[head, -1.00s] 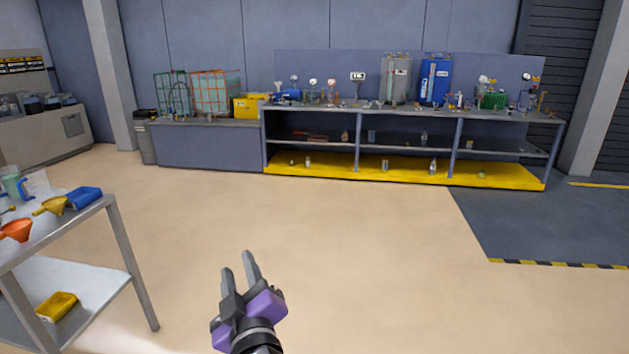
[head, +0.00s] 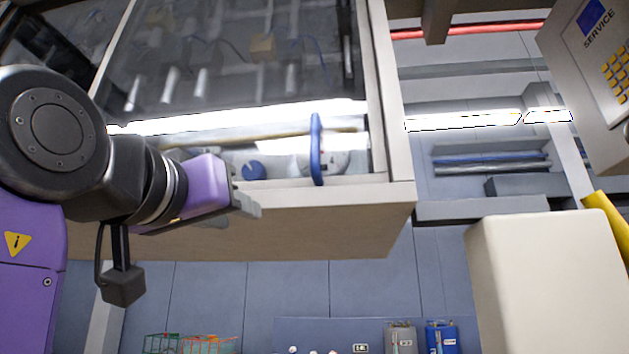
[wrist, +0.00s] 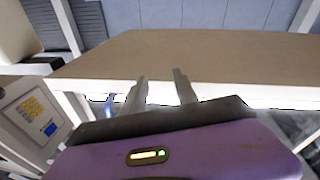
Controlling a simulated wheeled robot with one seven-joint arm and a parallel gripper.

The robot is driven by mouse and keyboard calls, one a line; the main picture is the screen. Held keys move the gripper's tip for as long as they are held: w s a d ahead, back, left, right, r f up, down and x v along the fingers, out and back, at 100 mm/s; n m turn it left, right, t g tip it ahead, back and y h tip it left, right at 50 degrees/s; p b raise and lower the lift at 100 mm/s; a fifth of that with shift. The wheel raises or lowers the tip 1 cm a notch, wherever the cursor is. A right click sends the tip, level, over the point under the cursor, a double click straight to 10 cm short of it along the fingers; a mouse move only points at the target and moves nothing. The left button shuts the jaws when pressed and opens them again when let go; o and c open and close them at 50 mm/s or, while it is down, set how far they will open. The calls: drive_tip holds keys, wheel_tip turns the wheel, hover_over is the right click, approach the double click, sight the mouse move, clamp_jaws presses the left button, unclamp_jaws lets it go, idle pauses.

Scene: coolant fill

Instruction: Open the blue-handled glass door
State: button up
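The glass door (head: 230,60) fills the upper left of the head view, in a pale frame. Its blue handle (head: 316,150) is a curved bar near the frame's right corner. My gripper (head: 252,204) is left of and slightly lower than the handle in that picture, apart from it. In the wrist view my gripper (wrist: 160,76) shows two fingers spread apart with nothing held between them. A small blue piece, probably the handle (wrist: 110,103), shows left of the fingers, partly hidden by the left one.
A beige panel edge (head: 290,235) runs close beside my gripper. A service keypad box (head: 590,60) is at upper right, with a cream block (head: 545,285) below it. A blue tank (head: 441,338) and a grey tank (head: 402,338) stand far off.

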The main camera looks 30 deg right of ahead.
sight(313, 132)
drive_tip(key=s+d+r+m+g+p, duration=0.2)
drive_tip(key=s+d+r+m+g, duration=0.15)
drive_tip(key=s+r, duration=0.75)
drive_tip(key=shift+t, duration=0.45)
drive_tip(key=p+x, duration=0.1)
drive_tip(key=x, duration=0.2)
drive_tip(key=r+p+x, duration=0.1)
drive_tip(key=x, duration=0.2)
drive_tip(key=p+x, duration=0.1)
drive_tip(key=x, duration=0.2)
drive_tip(key=shift+w+r, duration=0.2)
drive_tip(key=shift+r, duration=0.05)
drive_tip(key=shift+c, duration=0.4)
clamp_jaws()
